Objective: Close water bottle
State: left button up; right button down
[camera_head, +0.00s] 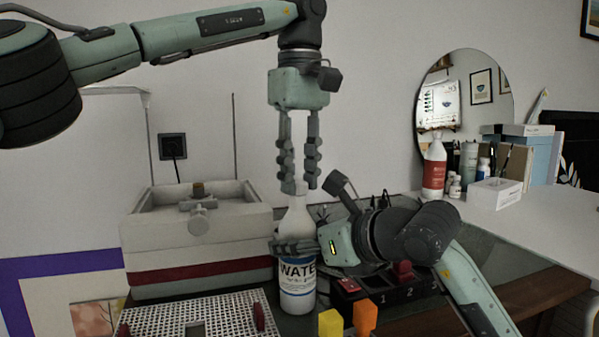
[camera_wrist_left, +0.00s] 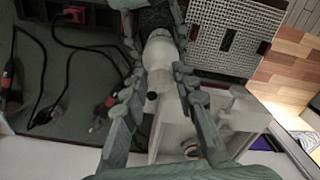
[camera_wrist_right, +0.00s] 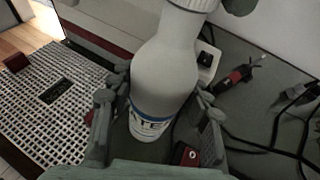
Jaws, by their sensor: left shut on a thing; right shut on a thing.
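A white water bottle (camera_head: 296,222) with a blue-banded "WATER" label stands upright in the middle of the head view; it also shows in the right wrist view (camera_wrist_right: 165,75). My right gripper (camera_head: 284,247) is shut around its body, just above the label. My left gripper (camera_head: 302,184) points straight down from above, with its fingers on either side of the bottle's white cap (camera_head: 297,187). The left wrist view shows its fingers around the bottle top (camera_wrist_left: 159,36). The cap sits at the top of the neck; whether it is fully seated I cannot tell.
A pale box-like unit with a tap (camera_head: 200,222) stands left of the bottle. A perforated tray (camera_head: 200,318) lies in front. Yellow (camera_head: 330,323) and orange (camera_head: 365,317) blocks and a numbered dark box (camera_head: 400,291) are close at right. A red-labelled bottle (camera_head: 434,168) stands farther back.

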pick_arm(q)
jog(key=shift+f, duration=0.6)
jog(key=m, duration=1)
jog(key=shift+a, duration=0.15)
jog(key=m, duration=0.6)
jog(key=shift+a, duration=0.15)
jog(key=o, duration=0.7)
jog(key=shift+o, duration=0.2)
